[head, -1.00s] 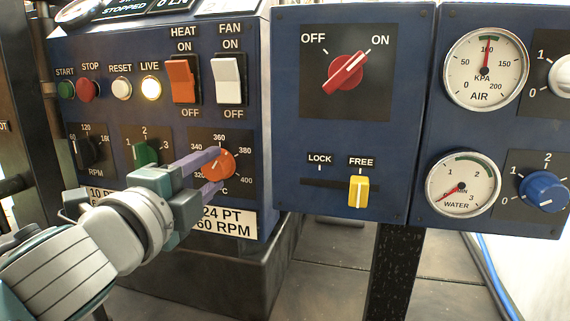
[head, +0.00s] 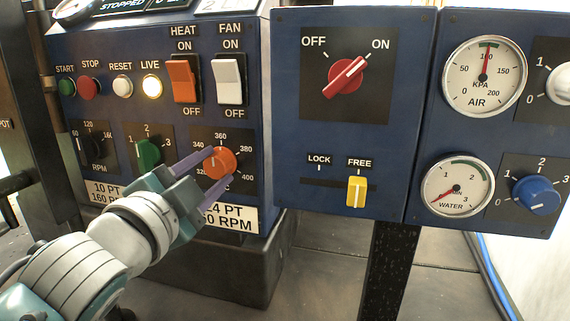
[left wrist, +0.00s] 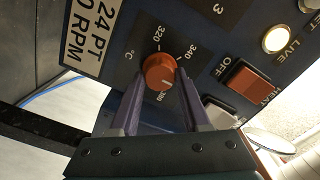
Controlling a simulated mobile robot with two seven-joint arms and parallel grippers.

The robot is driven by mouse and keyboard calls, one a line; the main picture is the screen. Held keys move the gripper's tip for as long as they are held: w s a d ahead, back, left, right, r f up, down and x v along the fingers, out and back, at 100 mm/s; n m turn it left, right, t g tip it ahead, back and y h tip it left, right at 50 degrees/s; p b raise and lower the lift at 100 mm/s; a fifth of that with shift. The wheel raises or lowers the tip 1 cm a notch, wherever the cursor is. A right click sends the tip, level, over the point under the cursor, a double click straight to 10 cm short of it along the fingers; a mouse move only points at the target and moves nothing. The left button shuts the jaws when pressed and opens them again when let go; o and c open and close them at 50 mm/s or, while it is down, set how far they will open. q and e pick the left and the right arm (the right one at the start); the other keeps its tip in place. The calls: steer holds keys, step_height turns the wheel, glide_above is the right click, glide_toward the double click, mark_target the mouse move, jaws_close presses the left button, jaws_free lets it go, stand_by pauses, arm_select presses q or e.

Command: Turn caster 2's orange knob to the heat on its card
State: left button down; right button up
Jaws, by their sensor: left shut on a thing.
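The orange knob (head: 219,163) sits on a dark dial plate printed with heats from 320 to 400, on the left blue panel. My left gripper (head: 221,166) comes from the lower left with its purple fingers on both sides of the knob, shut on it. The left wrist view also shows the knob (left wrist: 160,71) between the fingertips. Its pale mark points down there; the exact reading is unclear. A white card (head: 230,219) below reads "24 PT" and an RPM line, its left part hidden by the gripper. My right gripper is not in view.
A green knob (head: 148,153), a black RPM knob (head: 88,150) and another card (head: 105,192) are left of the dial. The orange heat switch (head: 184,80) and white fan switch (head: 228,80) are above. A yellow slider (head: 356,191) is to the right.

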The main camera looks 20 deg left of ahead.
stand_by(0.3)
arm_select(q)
steer(key=shift+c, duration=1.9)
jaws_free()
steer(key=shift+s, duration=0.25)
steer(key=s+p, duration=0.4)
steer(key=s, duration=0.5)
steer(key=shift+s+d, duration=0.25)
steer(key=shift+d, duration=0.05)
